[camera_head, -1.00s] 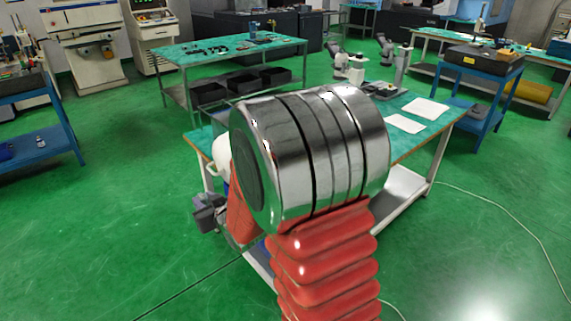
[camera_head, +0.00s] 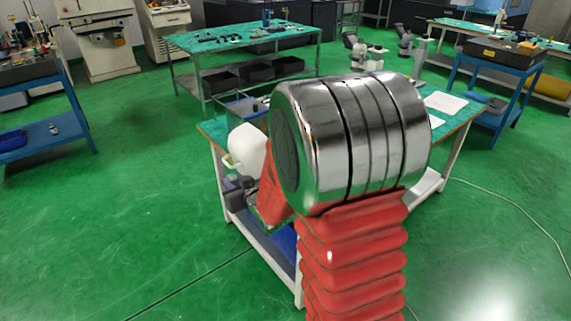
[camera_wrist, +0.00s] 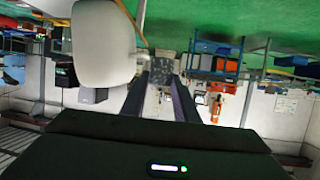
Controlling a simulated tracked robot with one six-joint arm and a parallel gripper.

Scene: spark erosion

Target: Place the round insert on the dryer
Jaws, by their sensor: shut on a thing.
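My gripper (camera_head: 240,190) shows in the head view as a dark shape low at the left of my arm, beside the near table. In the wrist view its two dark fingers (camera_wrist: 160,84) reach forward with a grey, speckled piece (camera_wrist: 165,66) at their tips. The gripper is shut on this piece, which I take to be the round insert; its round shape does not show. No dryer can be made out for certain. My large arm joint hides much of the near table.
A white container (camera_head: 248,148) with a handle stands close to my gripper; a pale rounded body (camera_wrist: 100,45) looms close in the wrist view. The near table (camera_head: 210,128) has a green top with white sheets (camera_head: 445,102). Another green table (camera_head: 195,42) stands behind. Open green floor lies left.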

